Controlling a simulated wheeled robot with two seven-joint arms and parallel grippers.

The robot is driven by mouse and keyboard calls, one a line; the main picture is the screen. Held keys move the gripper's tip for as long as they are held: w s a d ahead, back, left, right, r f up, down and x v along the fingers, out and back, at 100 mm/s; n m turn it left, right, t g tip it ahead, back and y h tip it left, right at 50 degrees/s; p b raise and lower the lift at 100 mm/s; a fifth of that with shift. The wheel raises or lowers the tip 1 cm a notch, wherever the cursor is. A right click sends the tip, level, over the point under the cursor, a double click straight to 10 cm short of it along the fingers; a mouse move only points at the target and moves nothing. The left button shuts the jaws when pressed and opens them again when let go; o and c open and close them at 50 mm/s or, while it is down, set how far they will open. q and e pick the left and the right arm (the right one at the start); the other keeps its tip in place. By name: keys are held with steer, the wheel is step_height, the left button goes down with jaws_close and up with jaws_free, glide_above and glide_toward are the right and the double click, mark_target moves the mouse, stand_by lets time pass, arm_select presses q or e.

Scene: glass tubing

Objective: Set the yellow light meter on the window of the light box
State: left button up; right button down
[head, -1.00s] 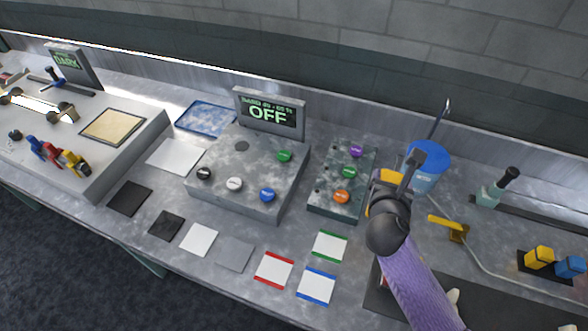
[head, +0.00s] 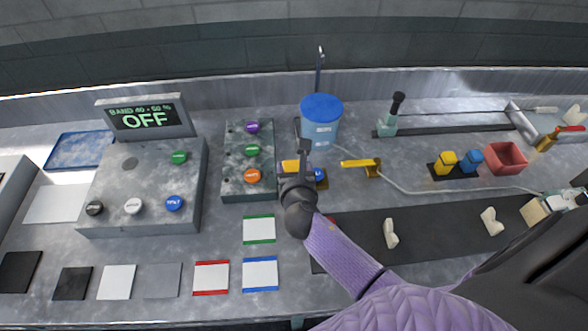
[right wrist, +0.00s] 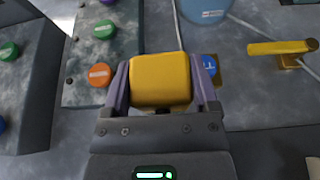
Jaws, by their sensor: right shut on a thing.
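My right gripper (head: 300,168) is shut on a yellow block, which I take for the light meter (head: 290,166). The right wrist view shows the yellow meter (right wrist: 160,80) between both fingers. It is just right of the green button panel; I cannot tell whether it touches the bench. The grey light box (head: 150,222) stands at the left, with black, white, blue and green buttons. My left gripper is not in view.
A button panel (head: 234,190) lies between gripper and light box. A blue-lidded tub (head: 321,120) stands behind the gripper, a yellow lever (head: 358,164) to its right. A blue button (head: 320,178) is beside the meter. Several flat cards, including a green-edged one (head: 259,229), lie in front.

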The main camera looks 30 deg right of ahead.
jaws_free()
steer(key=shift+s+r, duration=0.2)
steer(key=shift+s, duration=0.05)
steer(key=p+v, duration=0.3)
steer(key=v, duration=0.8)
steer(key=shift+t+h, duration=0.3)
steer(key=shift+t, duration=0.2)
steer(key=b+x, duration=0.2)
steer(key=x, duration=0.1)
steer(key=f+b+x, duration=0.1)
steer(key=b+x, duration=0.1)
steer(key=x, duration=0.2)
steer(key=b+x, duration=0.3)
steer(key=shift+a+f, duration=0.15)
steer(key=shift+f, duration=0.15)
steer(key=shift+w, duration=0.25)
